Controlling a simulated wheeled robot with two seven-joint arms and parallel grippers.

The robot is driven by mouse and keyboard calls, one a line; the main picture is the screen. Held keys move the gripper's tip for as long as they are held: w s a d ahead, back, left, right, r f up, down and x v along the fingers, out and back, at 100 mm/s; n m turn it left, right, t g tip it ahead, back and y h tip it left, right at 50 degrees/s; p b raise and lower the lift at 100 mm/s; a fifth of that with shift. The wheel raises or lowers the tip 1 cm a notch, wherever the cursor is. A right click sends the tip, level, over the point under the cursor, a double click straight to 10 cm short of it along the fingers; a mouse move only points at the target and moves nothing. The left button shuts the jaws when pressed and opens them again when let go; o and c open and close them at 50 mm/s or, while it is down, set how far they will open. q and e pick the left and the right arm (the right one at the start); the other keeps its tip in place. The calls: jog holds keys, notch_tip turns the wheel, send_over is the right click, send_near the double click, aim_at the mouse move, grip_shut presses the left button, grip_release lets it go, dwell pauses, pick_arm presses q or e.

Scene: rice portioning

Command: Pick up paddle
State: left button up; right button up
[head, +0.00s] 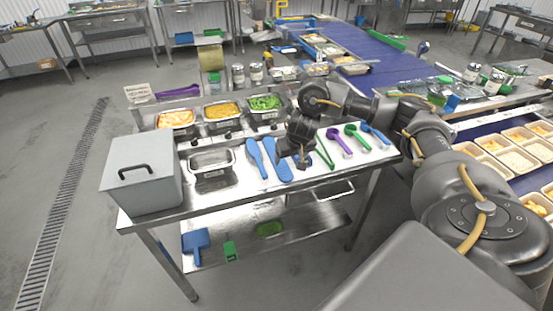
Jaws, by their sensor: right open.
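Two blue paddles lie side by side on the steel table (228,195). The left paddle (256,158) shows in full, and the right paddle (276,160) lies partly under my right gripper. My right gripper (303,166) points down over the table just right of the right paddle. It is open, with its fingers small and dark, and whether it touches anything cannot be told. My left gripper is not in the head view.
A grey lidded box (142,172) and an empty steel pan (212,171) stand left of the paddles. Green tongs (324,152) and purple and green scoops lie to the right. Filled food pans (222,110) line the back. A conveyor with trays (514,158) runs at right.

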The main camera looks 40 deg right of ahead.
jog(key=b, duration=0.2)
send_near(284, 171)
jog(key=shift+s+x, duration=0.2)
jog(key=shift+x, duration=0.85)
jog(key=shift+w+d+f, duration=0.15)
jog(key=shift+w+f, duration=0.1)
jog(key=shift+f, duration=0.1)
jog(key=shift+f+b, duration=0.3)
jog(key=shift+b, duration=0.1)
jog(key=x, duration=0.1)
jog(key=b+x, duration=0.1)
jog(key=x, duration=0.1)
jog(key=shift+w+f+b, duration=0.2)
jog(key=shift+w+b, duration=0.1)
jog(key=shift+w, duration=0.1)
jog(key=shift+w+f, duration=0.2)
jog(key=shift+f, duration=0.2)
jog(key=shift+s+r, duration=0.1)
jog(key=c, duration=1)
jog(key=shift+c, duration=0.2)
